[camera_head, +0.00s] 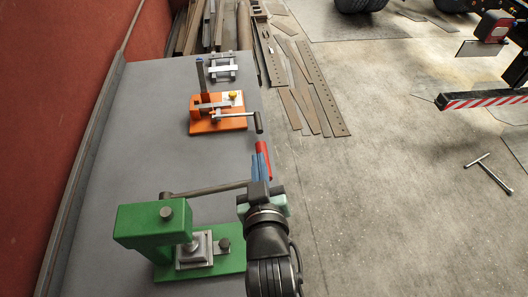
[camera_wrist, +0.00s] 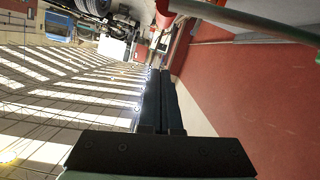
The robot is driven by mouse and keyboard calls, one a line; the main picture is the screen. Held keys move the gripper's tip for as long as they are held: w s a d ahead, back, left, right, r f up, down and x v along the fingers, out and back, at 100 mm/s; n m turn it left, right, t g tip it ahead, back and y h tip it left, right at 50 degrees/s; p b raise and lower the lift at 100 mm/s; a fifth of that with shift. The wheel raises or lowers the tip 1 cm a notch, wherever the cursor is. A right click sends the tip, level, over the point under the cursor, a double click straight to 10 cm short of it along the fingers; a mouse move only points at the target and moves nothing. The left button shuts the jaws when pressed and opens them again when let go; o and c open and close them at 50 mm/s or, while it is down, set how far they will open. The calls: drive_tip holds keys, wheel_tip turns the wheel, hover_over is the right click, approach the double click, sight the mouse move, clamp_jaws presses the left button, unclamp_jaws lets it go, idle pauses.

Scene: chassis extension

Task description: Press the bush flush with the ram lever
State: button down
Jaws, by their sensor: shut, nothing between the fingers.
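The green press (camera_head: 150,225) stands at the near end of the grey bench. Its ram lever (camera_head: 208,189) is a brownish bar reaching right, towards my gripper. A red grip (camera_head: 263,147) shows just beyond my fingertips; the wrist view also shows a red part (camera_wrist: 165,12) at the end of a grey-green bar (camera_wrist: 255,23). A grey block (camera_head: 193,255) sits on the press base under the ram, with a small silver round part (camera_head: 190,243) that may be the bush; how far it stands proud cannot be told. My gripper (camera_head: 262,158) is shut and empty beside the bench's right edge. Contact with the lever is unclear.
An orange fixture (camera_head: 205,125) with a black-handled crank (camera_head: 258,122) stands farther along the bench, and a small metal fixture (camera_head: 222,67) beyond it. A red wall (camera_head: 50,120) borders the left. Metal strips lie on the floor behind; open concrete is at the right.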

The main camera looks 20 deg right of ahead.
drive_tip(key=w+f, duration=0.1)
drive_tip(key=w+d+f+p, duration=0.1)
drive_tip(key=w, duration=0.1)
drive_tip(key=w+d+f+p, duration=0.1)
drive_tip(key=shift+w+d+f, duration=0.1)
drive_tip(key=shift+w+f, duration=0.1)
drive_tip(key=shift+f, duration=0.2)
drive_tip(key=shift+s+d+f+p, duration=0.15)
drive_tip(key=shift+f+p, duration=0.15)
drive_tip(key=shift+f, duration=0.35)
drive_tip(key=shift+f, duration=0.1)
wheel_tip(320, 180, down, 7)
drive_tip(key=b, duration=0.6)
drive_tip(key=shift+d+m, duration=0.4)
drive_tip(key=shift+d, duration=0.05)
drive_tip(key=shift+s, duration=0.1)
drive_tip(key=shift+r, duration=0.2)
